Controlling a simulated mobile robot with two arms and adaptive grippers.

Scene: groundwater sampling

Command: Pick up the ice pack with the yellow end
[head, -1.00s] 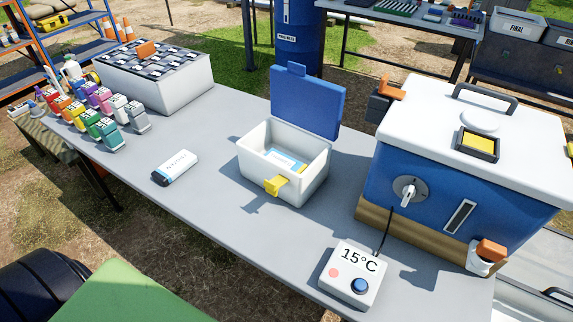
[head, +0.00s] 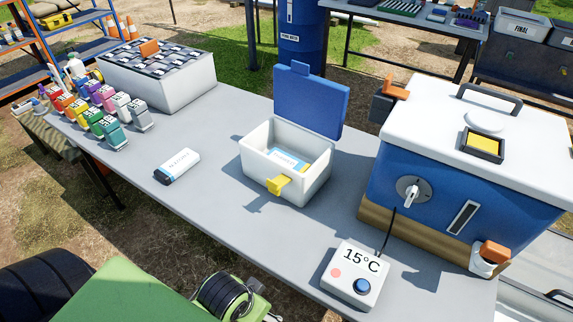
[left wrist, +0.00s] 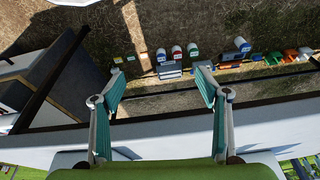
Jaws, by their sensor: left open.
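A white ice pack (head: 178,164) with a dark end at its lower left lies on the table left of a small white cooler box (head: 262,178). The cooler's blue lid (head: 309,102) stands open. A second white and blue pack (head: 288,160) lies inside; I cannot see an end colour on it. A yellow piece (head: 278,185) sits at the cooler's front wall; it looks like a latch, but I cannot be sure. My left gripper (left wrist: 158,84) is open and empty in the left wrist view, away from both packs. My right gripper is not in view.
Coloured bottles (head: 97,106) and a white box with a gridded top (head: 180,88) stand at the table's left. A large blue and white cooler (head: 455,165) and a 15°C control box (head: 352,278) stand at right. The front middle of the table (head: 215,215) is clear.

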